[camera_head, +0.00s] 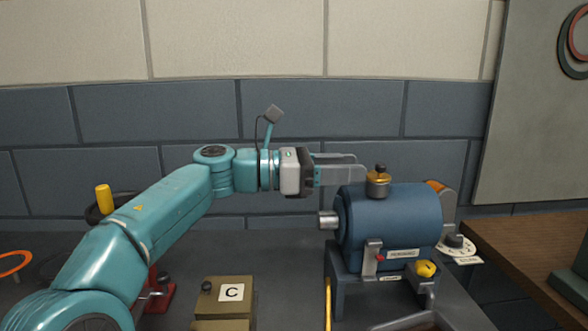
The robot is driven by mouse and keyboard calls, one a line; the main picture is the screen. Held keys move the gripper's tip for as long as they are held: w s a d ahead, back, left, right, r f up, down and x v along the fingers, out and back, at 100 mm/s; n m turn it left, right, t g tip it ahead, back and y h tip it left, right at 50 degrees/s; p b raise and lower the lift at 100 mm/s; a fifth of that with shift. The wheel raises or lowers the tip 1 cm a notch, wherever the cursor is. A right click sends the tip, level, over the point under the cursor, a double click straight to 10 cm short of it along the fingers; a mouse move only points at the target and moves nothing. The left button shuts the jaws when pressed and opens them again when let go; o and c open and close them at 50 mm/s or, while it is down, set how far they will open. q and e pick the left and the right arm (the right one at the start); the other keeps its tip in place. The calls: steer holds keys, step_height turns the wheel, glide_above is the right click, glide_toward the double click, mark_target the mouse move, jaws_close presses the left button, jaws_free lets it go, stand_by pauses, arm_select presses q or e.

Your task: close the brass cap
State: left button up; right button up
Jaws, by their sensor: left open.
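The brass cap (377,187) sits on top of the blue cylindrical casing (395,225), toward its left end. It has a dark knob on top. My left gripper (361,167) reaches in from the left at about the height of the knob. Its two grey fingers are open and point right, with the tips just left of the cap. I cannot tell whether the fingertips touch the cap or lie in front of or behind it. Nothing shows between the fingers. How the cap meets the casing underneath is too small to tell. My right gripper is out of view.
A metal shaft (328,220) sticks out of the casing's left end. A yellow knob (426,269) and a red-tipped latch (374,255) are on its front. A box marked C (229,313) stands at the lower middle. A wooden bench (530,250) is at right.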

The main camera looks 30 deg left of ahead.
arm_select(q)
steer(key=v, duration=1.2)
steer(key=shift+s+a, duration=0.15)
